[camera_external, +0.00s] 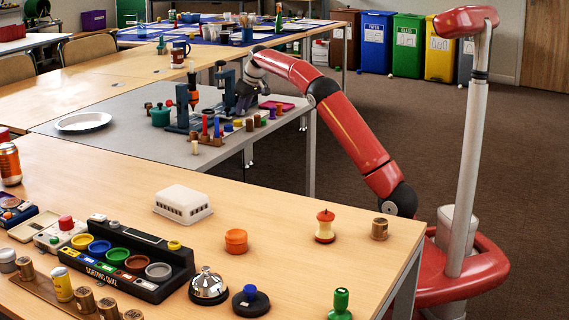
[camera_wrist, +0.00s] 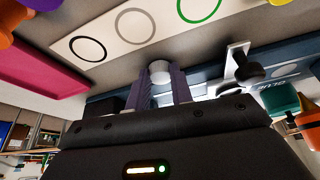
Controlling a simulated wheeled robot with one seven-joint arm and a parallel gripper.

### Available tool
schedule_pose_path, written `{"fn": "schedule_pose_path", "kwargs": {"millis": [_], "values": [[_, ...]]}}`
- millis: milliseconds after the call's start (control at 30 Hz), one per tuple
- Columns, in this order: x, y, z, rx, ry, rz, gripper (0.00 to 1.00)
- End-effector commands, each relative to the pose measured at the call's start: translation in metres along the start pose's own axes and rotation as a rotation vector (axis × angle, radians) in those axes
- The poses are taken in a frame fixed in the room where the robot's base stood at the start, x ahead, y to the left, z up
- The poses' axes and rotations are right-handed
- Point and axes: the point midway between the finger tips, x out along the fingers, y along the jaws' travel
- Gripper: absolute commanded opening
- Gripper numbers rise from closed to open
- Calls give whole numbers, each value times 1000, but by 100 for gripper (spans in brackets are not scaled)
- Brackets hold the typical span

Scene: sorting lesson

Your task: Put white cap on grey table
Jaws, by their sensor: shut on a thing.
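A small white cap (camera_wrist: 160,68) sits between the two fingertips of my gripper (camera_wrist: 160,85) in the wrist view, and the fingers are shut on it. In the external view my gripper (camera_external: 243,98) is over the right part of the grey table (camera_external: 130,108), among dark blue stands and small pieces. The cap cannot be made out there. Whether the cap touches anything beneath it cannot be told.
A white plate (camera_external: 83,121) lies at the grey table's left. A teal pot (camera_external: 160,117) and a pink tray (camera_external: 277,105) also stand there. The wrist view shows a white strip with coloured rings (camera_wrist: 112,35). Bare grey surface shows around the plate.

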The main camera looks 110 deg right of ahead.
Motion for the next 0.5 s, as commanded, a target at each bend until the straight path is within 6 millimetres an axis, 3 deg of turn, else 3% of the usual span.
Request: {"fn": "schedule_pose_path", "kwargs": {"millis": [167,200,333,500], "values": [[4,0,2,0,-1,0,0],[3,0,1,0,0,0,26],[3,0,1,0,0,0,43],[3,0,1,0,0,0,44]]}}
